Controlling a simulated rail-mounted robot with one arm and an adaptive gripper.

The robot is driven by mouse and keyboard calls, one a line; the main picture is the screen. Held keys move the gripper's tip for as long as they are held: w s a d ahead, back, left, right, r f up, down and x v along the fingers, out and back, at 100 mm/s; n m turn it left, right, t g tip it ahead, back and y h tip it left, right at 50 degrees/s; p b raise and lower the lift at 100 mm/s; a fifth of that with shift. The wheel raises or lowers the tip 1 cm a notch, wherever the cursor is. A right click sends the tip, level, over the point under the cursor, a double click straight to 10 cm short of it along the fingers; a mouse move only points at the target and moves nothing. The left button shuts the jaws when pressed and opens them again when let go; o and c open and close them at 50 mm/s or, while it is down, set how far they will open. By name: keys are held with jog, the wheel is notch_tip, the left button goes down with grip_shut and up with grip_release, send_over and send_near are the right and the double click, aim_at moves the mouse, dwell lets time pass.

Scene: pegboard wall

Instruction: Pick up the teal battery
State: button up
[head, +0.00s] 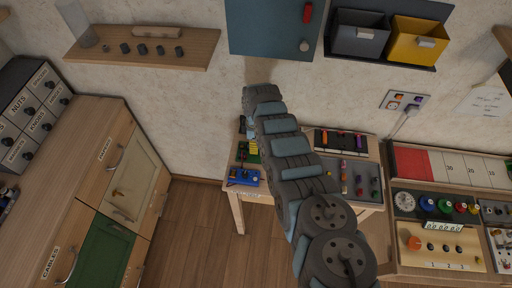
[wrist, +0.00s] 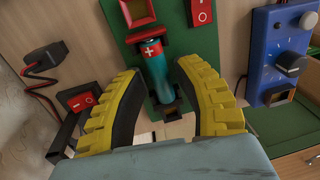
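The teal battery (wrist: 154,70) is in the wrist view, a teal cylinder with a red band and a white plus mark. It sits in a holder on a green panel (wrist: 205,44). My gripper (wrist: 160,78) is open, with one yellow finger on each side of the battery's lower part. Gaps show between the fingers and the battery, so it is not gripped. In the head view, the green panel (head: 248,153) lies on the small table at the wall; the battery is too small to make out there.
A red rocker switch (wrist: 80,99) on a black bracket is left of the fingers. Another red switch (wrist: 200,12) is on the green panel. A blue box with knobs (wrist: 280,50) stands close on the right. A black plug with a cable (wrist: 45,57) is at the far left.

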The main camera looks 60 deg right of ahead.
grip_shut()
